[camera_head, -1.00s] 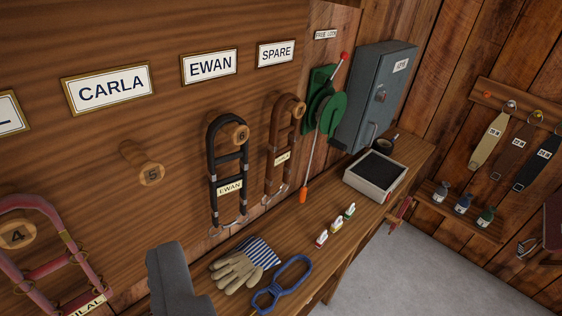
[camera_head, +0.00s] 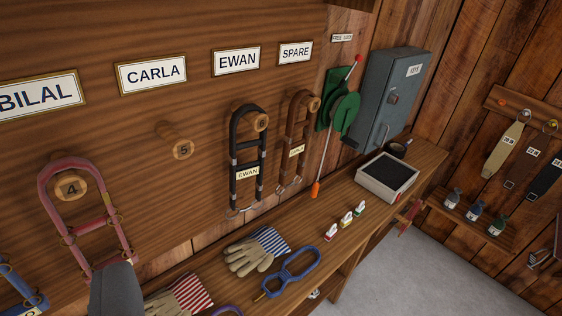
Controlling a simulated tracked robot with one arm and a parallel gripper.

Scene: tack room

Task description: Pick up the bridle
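Several bridles hang on numbered pegs on the wooden wall. A black bridle (camera_head: 234,159) tagged EWAN hangs on peg 6. A brown bridle (camera_head: 289,160) hangs right of it, under SPARE; its small tag seems to read CARLA. A red bridle (camera_head: 122,238) hangs on peg 4, and part of a blue bridle (camera_head: 15,285) shows at lower left. Peg 5 (camera_head: 181,148), under the CARLA plate (camera_head: 150,75), is bare. A grey block of my gripper (camera_head: 115,290) shows at the bottom left, in front of the red bridle's lower end. Its fingertips cannot be made out.
The bench (camera_head: 350,240) below holds gloves (camera_head: 247,258), a blue looped tool (camera_head: 292,272), small clipped items and a grey tray (camera_head: 366,183). A green lever (camera_head: 345,112) and grey cabinet (camera_head: 385,100) are on the wall. Grey floor (camera_head: 400,275) is clear at right.

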